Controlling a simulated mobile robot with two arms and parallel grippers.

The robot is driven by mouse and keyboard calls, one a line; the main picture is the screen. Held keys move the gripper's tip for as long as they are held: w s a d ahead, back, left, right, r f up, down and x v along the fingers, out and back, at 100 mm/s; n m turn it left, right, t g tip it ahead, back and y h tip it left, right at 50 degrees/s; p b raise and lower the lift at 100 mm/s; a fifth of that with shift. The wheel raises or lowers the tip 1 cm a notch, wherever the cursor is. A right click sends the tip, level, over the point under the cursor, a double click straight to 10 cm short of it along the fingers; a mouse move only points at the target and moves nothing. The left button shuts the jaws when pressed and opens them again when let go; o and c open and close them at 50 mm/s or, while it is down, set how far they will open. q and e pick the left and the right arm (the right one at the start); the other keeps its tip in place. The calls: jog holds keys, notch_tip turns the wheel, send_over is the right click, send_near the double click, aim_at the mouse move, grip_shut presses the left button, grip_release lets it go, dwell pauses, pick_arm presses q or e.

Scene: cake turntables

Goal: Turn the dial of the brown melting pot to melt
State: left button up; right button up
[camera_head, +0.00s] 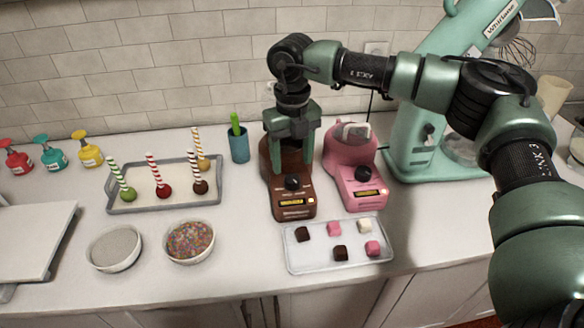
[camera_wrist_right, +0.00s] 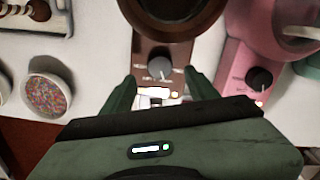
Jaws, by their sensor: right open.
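The brown melting pot (camera_head: 294,207) stands on the white counter at the middle of the head view. Its black dial (camera_head: 292,183) is on the sloped front panel, above a lit yellow display. In the right wrist view the dial (camera_wrist_right: 159,69) has printed labels around it, too small to read surely. My right gripper (camera_head: 291,148) points down over the pot, behind the dial in the head view. In the right wrist view its two fingers (camera_wrist_right: 160,85) are spread on either side of the panel, with nothing between them gripped. My left gripper is not in view.
A pink melting pot (camera_head: 354,191) stands close on the right, with a teal mixer (camera_head: 408,150) beyond. A sprinkle bowl (camera_head: 190,241) and a cake-pop tray (camera_head: 133,208) are left. A green-handled cup (camera_head: 239,147) stands behind left.

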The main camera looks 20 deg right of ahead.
aim_at(292, 178)
notch_tip(292, 178, down, 4)
jog(key=shift+r+p, duration=0.1)
jog(key=shift+p, duration=0.3)
jog(key=shift+f, duration=0.45)
jog(key=shift+w+f, duration=0.1)
jog(key=shift+f, duration=0.05)
grip_shut()
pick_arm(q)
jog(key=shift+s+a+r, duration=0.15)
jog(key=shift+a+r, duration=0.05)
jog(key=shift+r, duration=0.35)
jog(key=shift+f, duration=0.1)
pick_arm(e)
jog(key=shift+f, duration=0.1)
